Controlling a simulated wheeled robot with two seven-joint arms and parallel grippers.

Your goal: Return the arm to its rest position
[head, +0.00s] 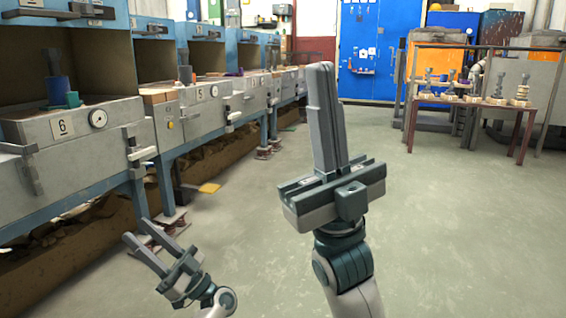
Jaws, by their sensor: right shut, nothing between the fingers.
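My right gripper (321,68) stands large and upright in the middle of the head view. Its two long grey fingers are pressed together, with nothing between them. Its arm comes in from the bottom edge. My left gripper (136,229) is low on the left, smaller in the picture, pointing up and left. Its two fingers are apart and nothing shows between them. Both grippers appear in front of bare floor or the furnace row, and neither visibly touches anything. Most of both arms lies outside the picture.
A row of furnaces runs along the left; the nearest, marked 6 (80,128), has an open chamber with a blue cylinder (59,89). The one marked 5 (200,106) stands behind. A reddish table (500,104) with several parts stands at the right. The floor (440,230) between is clear.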

